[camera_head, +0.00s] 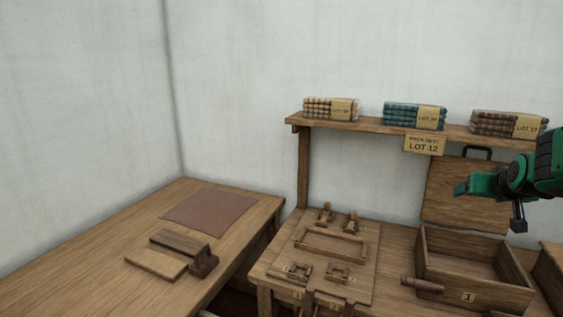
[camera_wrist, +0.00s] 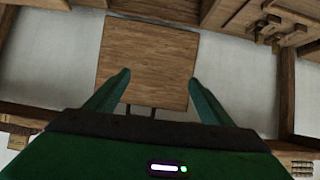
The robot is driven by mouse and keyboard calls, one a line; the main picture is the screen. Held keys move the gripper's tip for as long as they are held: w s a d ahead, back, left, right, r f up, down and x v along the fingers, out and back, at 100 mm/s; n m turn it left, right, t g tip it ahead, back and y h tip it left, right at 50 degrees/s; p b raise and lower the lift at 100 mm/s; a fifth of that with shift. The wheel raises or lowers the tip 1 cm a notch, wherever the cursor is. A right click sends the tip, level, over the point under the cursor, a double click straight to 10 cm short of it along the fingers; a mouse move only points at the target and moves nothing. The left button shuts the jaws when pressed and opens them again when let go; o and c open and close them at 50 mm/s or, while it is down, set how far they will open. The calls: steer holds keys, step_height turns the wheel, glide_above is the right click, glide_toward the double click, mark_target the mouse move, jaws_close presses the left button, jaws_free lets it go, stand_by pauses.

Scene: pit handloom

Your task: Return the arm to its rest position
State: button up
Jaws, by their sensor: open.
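My gripper (camera_head: 466,187) is at the right in the head view, raised above the bench and in front of the box's upright lid. It is empty. In the wrist view my gripper (camera_wrist: 158,82) shows two green fingers spread apart with nothing between them. Beyond them is a square wooden panel (camera_wrist: 150,50), which looks like the box lid. My arm (camera_head: 545,165) enters from the right edge of the head view. The rest of the arm is out of frame.
An open wooden box (camera_head: 470,291) marked 1 stands below my gripper. A shelf (camera_head: 375,128) holds several labelled cloth bundles, with a LOT 12 sign (camera_head: 424,145) hanging from it. A wooden fixture board (camera_head: 363,248) lies left of the box. A side table (camera_head: 100,243) holds wooden blocks.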

steer(key=s+a+f+g+y, duration=0.1)
steer(key=s+a+f+g, duration=0.2)
steer(key=s, duration=0.7)
steer(key=s+a+f+m+g+y, duration=0.1)
steer(key=s+a+f+g+y, duration=0.1)
steer(key=s+a, duration=0.5)
steer(key=s+a+f+g+y, duration=0.2)
steer(key=s+a+f+g, duration=0.3)
steer(key=s, duration=0.8)
steer(key=shift+s+a+f, duration=0.2)
steer(key=shift+s+a, duration=0.1)
steer(key=shift+a, duration=0.3)
steer(key=shift+w+f, duration=0.25)
steer(key=shift+w, duration=0.4)
